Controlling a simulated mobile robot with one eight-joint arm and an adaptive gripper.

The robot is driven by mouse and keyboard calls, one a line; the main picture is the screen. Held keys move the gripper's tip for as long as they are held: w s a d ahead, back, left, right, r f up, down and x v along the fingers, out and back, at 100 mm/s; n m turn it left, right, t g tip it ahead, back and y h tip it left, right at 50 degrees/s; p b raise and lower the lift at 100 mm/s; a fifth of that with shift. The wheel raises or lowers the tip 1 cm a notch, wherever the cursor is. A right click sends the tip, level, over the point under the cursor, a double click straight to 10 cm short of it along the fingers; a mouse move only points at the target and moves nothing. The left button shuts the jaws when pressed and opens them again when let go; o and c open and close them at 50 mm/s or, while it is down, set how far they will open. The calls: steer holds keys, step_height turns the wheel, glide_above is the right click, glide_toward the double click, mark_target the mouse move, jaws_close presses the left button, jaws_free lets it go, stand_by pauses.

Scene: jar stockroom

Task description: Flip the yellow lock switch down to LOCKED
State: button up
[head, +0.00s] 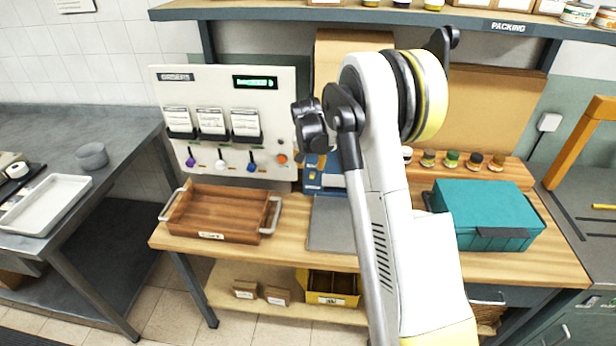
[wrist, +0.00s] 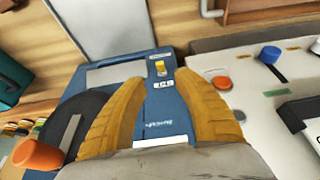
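I cannot tell which way the lever is set. The blue device also shows in the head view (head: 313,181), partly hidden behind my arm. My gripper (wrist: 158,80) has two yellow fingers, spread apart and empty. In the wrist view they frame the switch, one on each side.
A white orders panel (head: 215,110) with knobs and an orange button (head: 282,159) stands left of the device. A wooden tray (head: 215,213) is at left, a grey mat (head: 331,220) in front, a teal box (head: 485,212) at right. An orange cylinder (wrist: 38,155) is near the left finger.

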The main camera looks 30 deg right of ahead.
mark_target(312, 176)
steer(key=b+x, duration=0.1)
steer(key=x, duration=0.8)
steer(key=shift+b, duration=0.35)
steer(key=shift+r, duration=0.1)
steer(key=shift+a, duration=0.1)
jaws_close()
